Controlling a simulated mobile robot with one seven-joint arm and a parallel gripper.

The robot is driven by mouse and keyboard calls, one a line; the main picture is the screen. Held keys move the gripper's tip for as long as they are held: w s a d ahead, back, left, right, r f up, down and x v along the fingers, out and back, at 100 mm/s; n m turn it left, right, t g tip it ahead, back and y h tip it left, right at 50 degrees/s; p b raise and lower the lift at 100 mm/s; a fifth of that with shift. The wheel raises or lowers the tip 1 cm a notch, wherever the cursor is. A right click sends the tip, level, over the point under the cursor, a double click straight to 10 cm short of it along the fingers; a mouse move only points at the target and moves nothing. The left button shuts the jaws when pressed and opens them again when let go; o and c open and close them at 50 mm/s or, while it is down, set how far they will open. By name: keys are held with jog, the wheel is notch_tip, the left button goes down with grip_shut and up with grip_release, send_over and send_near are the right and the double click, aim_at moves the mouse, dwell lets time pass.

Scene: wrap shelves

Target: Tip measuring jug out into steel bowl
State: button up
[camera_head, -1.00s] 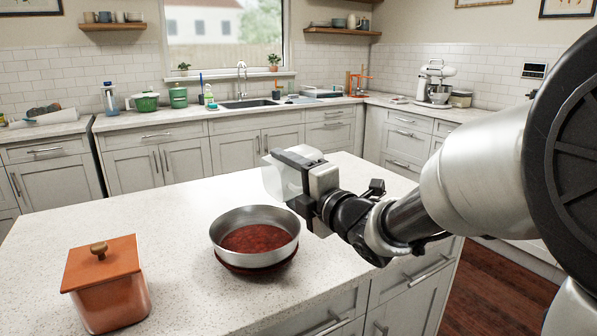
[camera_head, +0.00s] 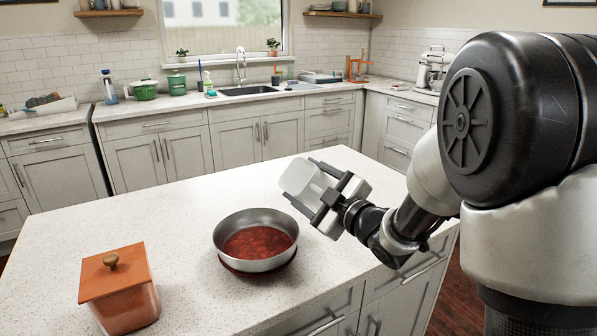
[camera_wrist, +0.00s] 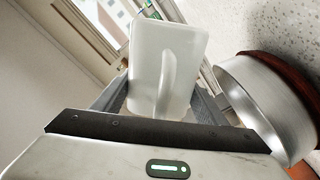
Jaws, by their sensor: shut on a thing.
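The measuring jug (camera_head: 303,179) is whitish and translucent, and my gripper (camera_head: 318,188) is shut on it. The jug is tilted and held above the counter, up and to the right of the bowl in the head view. In the wrist view the jug (camera_wrist: 163,68) shows between the fingers, with its handle towards the camera. Its contents cannot be made out. The steel bowl (camera_head: 230,247) stands on the island counter with red-brown colour inside it and a dark red-brown rim or base under it. The bowl also shows at the right of the wrist view (camera_wrist: 262,100).
An orange lidded box (camera_head: 120,290) with a wooden knob stands on the island (camera_head: 150,220) left of the bowl. The back counter holds a sink (camera_head: 248,91), a green pot (camera_head: 145,90) and several other items. The island's left part is clear.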

jog(key=w+d+r+m+p, duration=0.5)
jog(key=w+d+m+p, duration=0.4)
jog(key=d+p, duration=0.2)
jog(key=shift+d+r+p, duration=0.15)
jog(key=shift+r+p, duration=0.1)
jog(key=shift+p, duration=0.05)
dwell(1.3)
